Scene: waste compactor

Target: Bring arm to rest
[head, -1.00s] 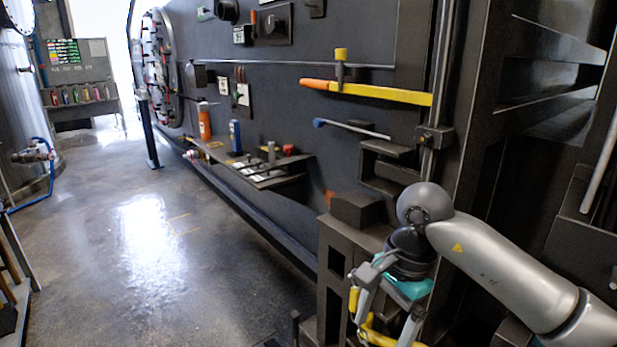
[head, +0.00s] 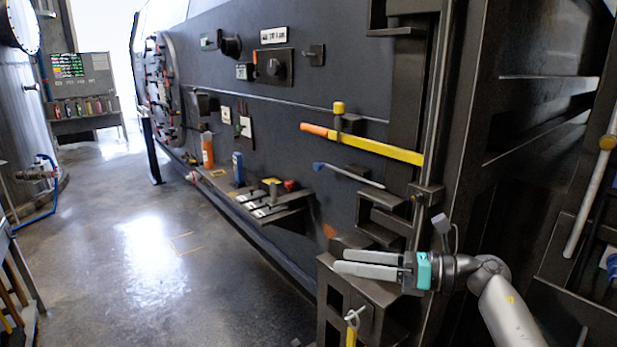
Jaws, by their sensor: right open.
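My right arm comes in from the lower right of the head view. Its gripper (head: 340,261) points left, with two grey fingers apart and nothing between them. The gripper is in front of the dark machine, over or beside a dark metal stand (head: 375,290); I cannot tell whether it touches the stand. A yellow handle with a ring (head: 351,322) hangs below the gripper, apart from it. My left gripper is not in the view.
A yellow lever with an orange end (head: 365,145) and a blue-tipped lever (head: 345,175) stick out of the machine above the gripper. The floor (head: 130,265) at left is clear.

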